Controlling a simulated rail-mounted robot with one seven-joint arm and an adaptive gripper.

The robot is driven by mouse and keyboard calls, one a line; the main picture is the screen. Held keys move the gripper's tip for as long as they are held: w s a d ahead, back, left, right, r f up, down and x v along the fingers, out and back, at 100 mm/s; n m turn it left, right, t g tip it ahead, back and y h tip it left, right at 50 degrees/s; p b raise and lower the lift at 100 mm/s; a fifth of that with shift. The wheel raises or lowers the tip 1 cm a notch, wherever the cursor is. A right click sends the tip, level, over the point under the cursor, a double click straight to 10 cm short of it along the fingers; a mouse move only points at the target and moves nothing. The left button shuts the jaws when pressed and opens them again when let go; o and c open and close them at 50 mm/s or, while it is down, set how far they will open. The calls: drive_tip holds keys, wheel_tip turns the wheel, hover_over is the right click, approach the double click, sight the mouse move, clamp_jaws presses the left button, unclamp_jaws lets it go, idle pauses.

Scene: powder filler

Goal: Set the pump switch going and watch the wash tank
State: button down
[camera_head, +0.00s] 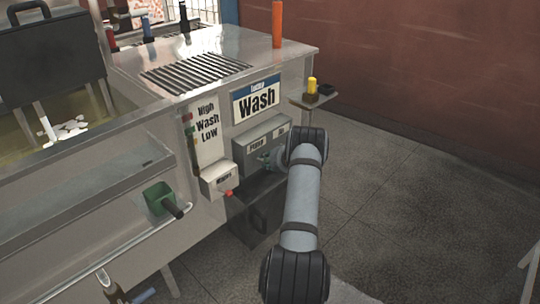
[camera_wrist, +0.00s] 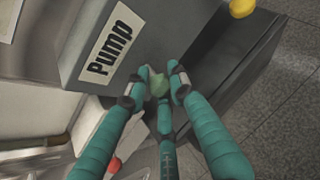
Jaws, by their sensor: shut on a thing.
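The grey pump box (camera_head: 250,142) is on the front of the steel machine, under the blue and white Wash sign (camera_head: 256,100). In the wrist view the pump box (camera_wrist: 150,40) carries a Pump label. My gripper (camera_wrist: 160,75) has its teal fingers shut around a pale green switch knob (camera_wrist: 157,86) beside that label. The fingers hide much of the knob, so its setting cannot be told. In the head view my arm covers most of the gripper. The High/Wash/Low level panel (camera_head: 207,130) with coloured marks stands left of the box.
A small white box with a red button (camera_head: 229,192) sits left below the pump box. A yellow knob (camera_head: 311,84) stands on a side bracket. A green-cupped handle (camera_head: 158,198) and a pipe are at lower left. The floor (camera_head: 400,170) at right is clear.

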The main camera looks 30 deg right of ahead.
drive_tip(key=shift+s+d+f, duration=0.1)
drive_tip(key=shift+s, duration=0.05)
idle(0.3)
drive_tip(key=c, duration=1.5)
unclamp_jaws()
drive_tip(key=v, duration=1.2)
drive_tip(key=shift+w+r, duration=0.2)
drive_tip(key=shift+r, duration=0.1)
